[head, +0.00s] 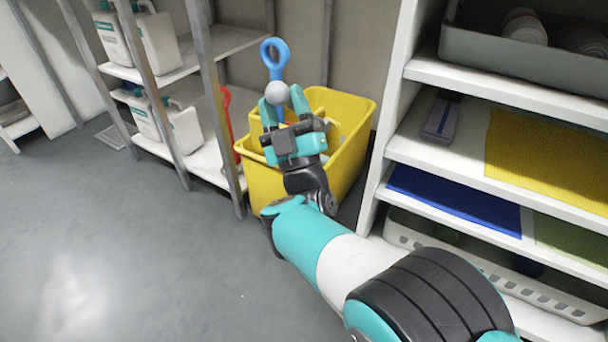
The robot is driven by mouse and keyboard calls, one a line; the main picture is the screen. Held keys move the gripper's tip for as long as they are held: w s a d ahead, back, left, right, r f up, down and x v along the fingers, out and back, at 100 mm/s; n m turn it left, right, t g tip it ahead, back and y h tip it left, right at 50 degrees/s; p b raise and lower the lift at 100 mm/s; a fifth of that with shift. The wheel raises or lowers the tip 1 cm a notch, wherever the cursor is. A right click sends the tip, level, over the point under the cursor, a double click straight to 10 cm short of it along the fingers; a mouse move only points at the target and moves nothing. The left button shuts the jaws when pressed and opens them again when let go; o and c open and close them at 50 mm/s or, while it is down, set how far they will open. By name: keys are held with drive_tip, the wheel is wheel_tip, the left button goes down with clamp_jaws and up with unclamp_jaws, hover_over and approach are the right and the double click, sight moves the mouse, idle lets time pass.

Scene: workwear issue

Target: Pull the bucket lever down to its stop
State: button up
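The yellow bucket (352,150) stands on the floor between two shelf units. A pale grey ball knob (277,93) shows above its near part, with a blue ring-shaped handle (275,58) rising just behind it. I take the knob for the end of the bucket lever; its shaft is hidden by my gripper. My gripper (282,101) reaches over the bucket with its teal fingertips on either side of the knob. The fingers are apart by about the knob's width. I cannot tell whether they touch it. My gripper and wrist hide part of the bucket's inside and front.
A metal rack (205,75) with white jugs (160,45) stands close on the left. A red handle (228,125) is between rack and bucket. A white shelf unit (395,95) with folded cloths stands close on the right. The floor at left is clear.

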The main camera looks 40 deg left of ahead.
drive_tip(key=p+v, duration=1.2)
drive_tip(key=v, duration=0.4)
drive_tip(key=shift+f+p, duration=0.2)
drive_tip(key=shift+p, duration=0.15)
drive_tip(key=shift+s+d, duration=0.1)
drive_tip(key=shift+s, duration=0.05)
idle(0.6)
